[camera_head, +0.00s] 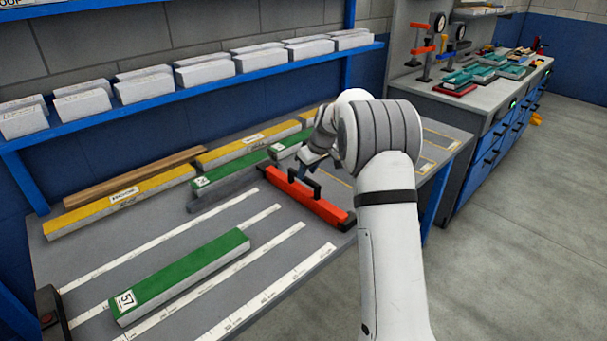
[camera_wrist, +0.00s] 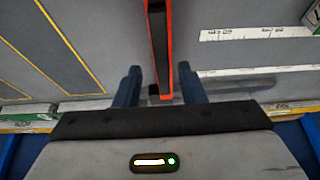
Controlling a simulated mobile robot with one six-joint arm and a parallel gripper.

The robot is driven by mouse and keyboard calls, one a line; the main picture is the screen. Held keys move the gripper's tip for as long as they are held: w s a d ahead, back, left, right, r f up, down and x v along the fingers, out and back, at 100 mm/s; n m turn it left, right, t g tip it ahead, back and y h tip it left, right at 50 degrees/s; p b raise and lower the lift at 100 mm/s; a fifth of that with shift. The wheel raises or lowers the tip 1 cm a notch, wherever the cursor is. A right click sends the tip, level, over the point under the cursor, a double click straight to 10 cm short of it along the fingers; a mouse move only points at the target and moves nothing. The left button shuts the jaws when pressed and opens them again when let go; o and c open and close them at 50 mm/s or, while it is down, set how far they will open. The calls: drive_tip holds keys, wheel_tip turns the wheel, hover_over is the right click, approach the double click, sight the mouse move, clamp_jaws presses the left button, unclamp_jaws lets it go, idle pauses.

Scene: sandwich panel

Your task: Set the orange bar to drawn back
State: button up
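The orange bar (camera_head: 318,203) lies slantwise on the grey workbench, with a raised black handle (camera_head: 300,179) on top and dark ends. In the wrist view the bar (camera_wrist: 169,40) runs up from between the fingers, with a dark strip along its middle. My gripper (camera_head: 311,160) is over the bar's far part, close to the handle. In the wrist view my gripper (camera_wrist: 160,72) is open, with one blue finger on each side of the bar's line. Whether a finger touches the bar or handle cannot be told. My arm hides the bench behind it.
A green block marked 57 (camera_head: 180,278) lies on the bench at front left, among white ruled strips. Yellow and green blocks (camera_head: 120,200) line the back below a blue shelf (camera_head: 190,83) of white boxes. A second bench (camera_head: 480,95) stands at the right.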

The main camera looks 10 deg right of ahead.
drive_tip(key=v, duration=0.6)
drive_tip(key=shift+r, duration=0.1)
drive_tip(key=shift+s+r, duration=0.25)
drive_tip(key=shift+s, duration=0.1)
drive_tip(key=s+a+r+m+h+p, duration=0.15)
drive_tip(key=s+r, duration=0.25)
drive_tip(key=s, duration=0.6)
drive_tip(key=s+a+r+m, duration=0.2)
drive_tip(key=s+r, duration=0.2)
drive_tip(key=s, duration=0.6)
drive_tip(key=s+f+m+g+p, duration=0.1)
drive_tip(key=s+f+m+p, duration=0.1)
drive_tip(key=s, duration=1.9)
drive_tip(key=shift+a+f+m+h, duration=0.2)
drive_tip(key=shift+f+m+h, duration=0.25)
drive_tip(key=shift+f, duration=0.25)
